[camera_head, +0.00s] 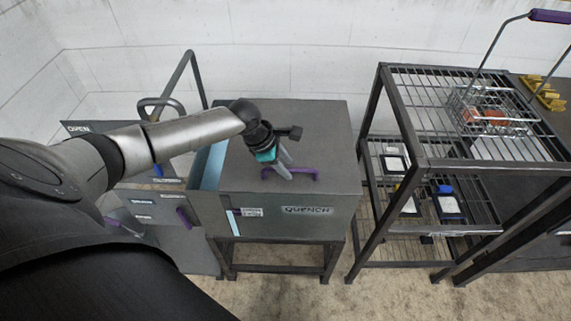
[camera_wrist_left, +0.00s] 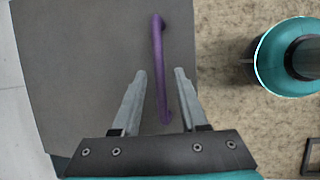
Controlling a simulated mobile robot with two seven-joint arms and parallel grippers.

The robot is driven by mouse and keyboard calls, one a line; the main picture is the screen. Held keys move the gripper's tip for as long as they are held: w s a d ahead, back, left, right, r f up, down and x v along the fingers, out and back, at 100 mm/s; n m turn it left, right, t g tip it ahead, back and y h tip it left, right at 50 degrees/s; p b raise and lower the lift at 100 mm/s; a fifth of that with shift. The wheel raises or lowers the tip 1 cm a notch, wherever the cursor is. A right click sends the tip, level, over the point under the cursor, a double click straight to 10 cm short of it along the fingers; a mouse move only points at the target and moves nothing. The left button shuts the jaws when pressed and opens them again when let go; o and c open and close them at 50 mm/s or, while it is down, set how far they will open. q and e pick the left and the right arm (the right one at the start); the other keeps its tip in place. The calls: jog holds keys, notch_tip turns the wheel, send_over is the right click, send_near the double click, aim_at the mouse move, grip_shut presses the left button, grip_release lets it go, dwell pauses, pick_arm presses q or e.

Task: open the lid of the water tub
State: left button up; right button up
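The water tub (camera_head: 268,226) is a grey metal box on a dark stand, with a QUENCH label on its front. Its flat grey lid (camera_head: 315,130) covers most of the top; a pale-blue strip shows along the left side. A purple bar handle (camera_head: 308,175) is on the lid, and it also shows in the left wrist view (camera_wrist_left: 158,45). My left gripper (camera_head: 286,166) is over the lid at the handle. In the left wrist view its fingers (camera_wrist_left: 160,72) are apart with the handle lined up between them. I cannot tell whether they touch it. My right gripper is not in view.
A dark wire rack (camera_head: 432,165) stands to the right, with a wire basket (camera_head: 490,115) on top and several small items below. A grey cabinet (camera_head: 150,205) with labels and purple handles stands left of the tub. A white block wall is behind.

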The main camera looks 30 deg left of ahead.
pick_arm(q)
grip_shut()
dwell(1.2)
